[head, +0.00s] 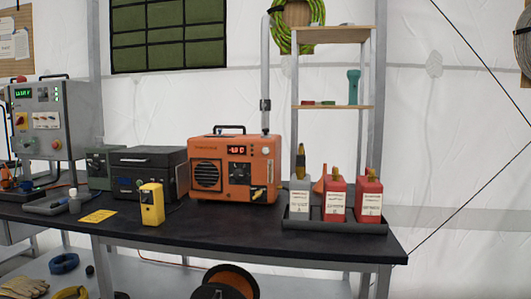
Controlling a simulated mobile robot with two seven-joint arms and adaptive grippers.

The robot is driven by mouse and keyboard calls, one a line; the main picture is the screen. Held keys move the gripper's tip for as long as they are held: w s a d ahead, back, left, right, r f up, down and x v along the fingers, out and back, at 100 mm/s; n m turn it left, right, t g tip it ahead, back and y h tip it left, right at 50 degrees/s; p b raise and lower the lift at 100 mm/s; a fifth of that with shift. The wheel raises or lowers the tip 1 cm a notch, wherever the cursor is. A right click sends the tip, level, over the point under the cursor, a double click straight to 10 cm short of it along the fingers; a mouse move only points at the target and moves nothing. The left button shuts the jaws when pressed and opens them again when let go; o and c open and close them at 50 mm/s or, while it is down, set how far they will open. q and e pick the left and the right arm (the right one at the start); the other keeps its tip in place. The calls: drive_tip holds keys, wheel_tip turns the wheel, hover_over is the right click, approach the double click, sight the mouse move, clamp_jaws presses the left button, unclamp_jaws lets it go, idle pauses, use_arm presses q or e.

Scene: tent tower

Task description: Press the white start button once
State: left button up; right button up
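A grey control box (39,122) with a lit green display (22,92) stands at the left of the black workbench (190,225). Its front carries small switches, pale labelled patches (46,120) and a red knob or button (56,144). An orange machine (234,168) with a lit red display (237,150) stands mid-bench. Neither of my grippers is in view.
A grey tray (300,222) holds red bottles (369,198) and a white one at right. The front middle of the bench is clear.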

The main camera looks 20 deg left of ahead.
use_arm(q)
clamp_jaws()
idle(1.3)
